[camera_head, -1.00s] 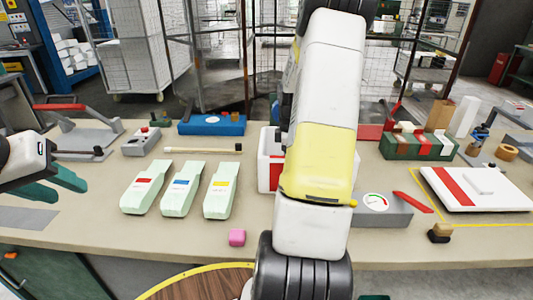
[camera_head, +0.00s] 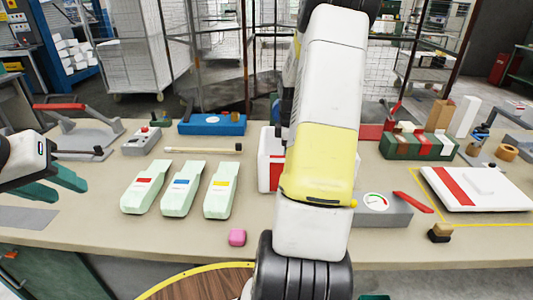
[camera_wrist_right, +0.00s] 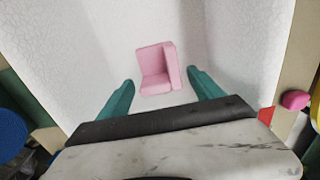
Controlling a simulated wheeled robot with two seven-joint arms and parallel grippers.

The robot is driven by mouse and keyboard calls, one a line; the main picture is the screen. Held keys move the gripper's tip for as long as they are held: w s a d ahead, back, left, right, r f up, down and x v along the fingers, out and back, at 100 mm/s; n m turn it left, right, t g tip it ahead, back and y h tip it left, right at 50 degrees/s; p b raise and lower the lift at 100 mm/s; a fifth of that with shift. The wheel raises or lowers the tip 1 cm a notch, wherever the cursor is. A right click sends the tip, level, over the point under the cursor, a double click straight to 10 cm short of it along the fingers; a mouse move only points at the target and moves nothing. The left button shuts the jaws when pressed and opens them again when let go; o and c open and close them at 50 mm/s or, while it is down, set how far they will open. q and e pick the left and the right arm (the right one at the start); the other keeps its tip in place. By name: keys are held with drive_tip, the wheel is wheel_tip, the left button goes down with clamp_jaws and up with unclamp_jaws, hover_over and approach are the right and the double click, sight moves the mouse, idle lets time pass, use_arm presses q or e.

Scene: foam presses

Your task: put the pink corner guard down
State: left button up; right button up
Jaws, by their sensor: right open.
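A pink L-shaped corner guard (camera_wrist_right: 157,70) lies on a white textured surface in the right wrist view, which seems to be the inside of the white box with a red stripe (camera_head: 264,172). My right gripper (camera_wrist_right: 161,79) is open, with one teal finger on each side of the guard and gaps showing on both sides. In the head view my right arm hides this gripper and the guard. My left gripper (camera_head: 70,192) is open and empty over the table's left side.
A small pink block (camera_head: 237,237) sits near the table's front edge. Several pale green pieces (camera_head: 180,189) lie left of the box. A grey gauge block (camera_head: 385,212) stands right of my arm.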

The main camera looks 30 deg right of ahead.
wheel_tip(320, 180, up, 10)
drive_tip(key=s+a+r+m+t, duration=0.1)
drive_tip(key=s+a+r+m, duration=0.1)
drive_tip(key=a+r, duration=0.45)
drive_tip(key=s+a+r+m+t+y, duration=0.1)
drive_tip(key=s+a+m, duration=0.3)
drive_tip(key=s+a, duration=0.4)
drive_tip(key=s+a+r+m+t+y, duration=0.1)
drive_tip(key=s+a+r+m+t, duration=0.3)
drive_tip(key=s+a, duration=0.4)
drive_tip(key=a+m, duration=0.1)
drive_tip(key=a, duration=0.2)
drive_tip(key=shift+r+m, duration=0.15)
drive_tip(key=shift+m, duration=0.15)
drive_tip(key=shift+s, duration=0.1)
